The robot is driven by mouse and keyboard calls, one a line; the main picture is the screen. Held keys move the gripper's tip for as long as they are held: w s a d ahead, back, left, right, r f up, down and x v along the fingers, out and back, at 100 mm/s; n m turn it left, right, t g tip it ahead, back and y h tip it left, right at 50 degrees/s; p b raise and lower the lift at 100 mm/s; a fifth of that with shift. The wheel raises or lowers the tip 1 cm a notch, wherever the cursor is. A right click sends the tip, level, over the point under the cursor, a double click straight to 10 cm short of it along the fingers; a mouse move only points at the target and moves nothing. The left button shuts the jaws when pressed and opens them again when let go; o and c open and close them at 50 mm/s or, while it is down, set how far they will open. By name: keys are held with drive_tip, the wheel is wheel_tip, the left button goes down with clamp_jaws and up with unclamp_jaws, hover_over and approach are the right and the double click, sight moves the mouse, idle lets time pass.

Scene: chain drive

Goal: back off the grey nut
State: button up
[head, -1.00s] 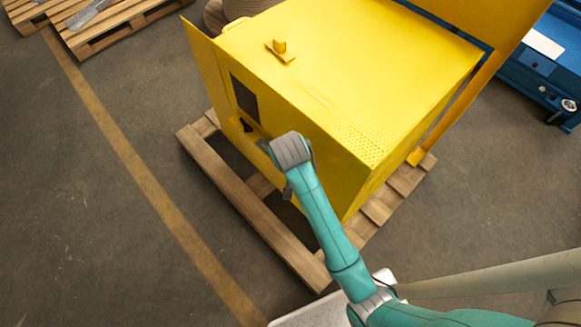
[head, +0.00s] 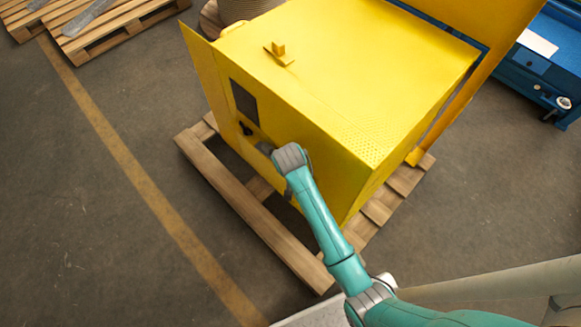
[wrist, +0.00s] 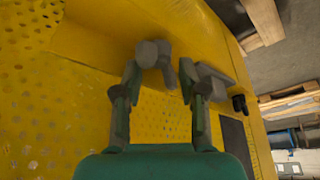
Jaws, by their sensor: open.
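The yellow machine housing (head: 340,75) stands on a wooden pallet, and my gripper (wrist: 160,74) is at its near left face. In the wrist view my gripper is open, one finger on each side. A rounded grey piece, which looks like the grey nut (wrist: 148,53), shows at the tip of the left finger, with another grey part just right of it. I cannot tell whether the finger touches it. A flat grey block (wrist: 216,78) lies beyond the right finger. In the head view my wrist hides the nut.
A black knob (wrist: 239,103) and a dark panel (head: 244,101) are on the same face, near the gripper. Perforated yellow sheet fills the left of the wrist view. The wooden pallet (head: 240,205) sticks out below the housing.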

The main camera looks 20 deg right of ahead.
drive_tip(key=shift+w+f, duration=0.1)
drive_tip(key=shift+f, duration=0.2)
clamp_jaws()
idle(1.1)
unclamp_jaws()
drive_tip(key=shift+r, duration=0.1)
drive_tip(key=v, duration=1.2)
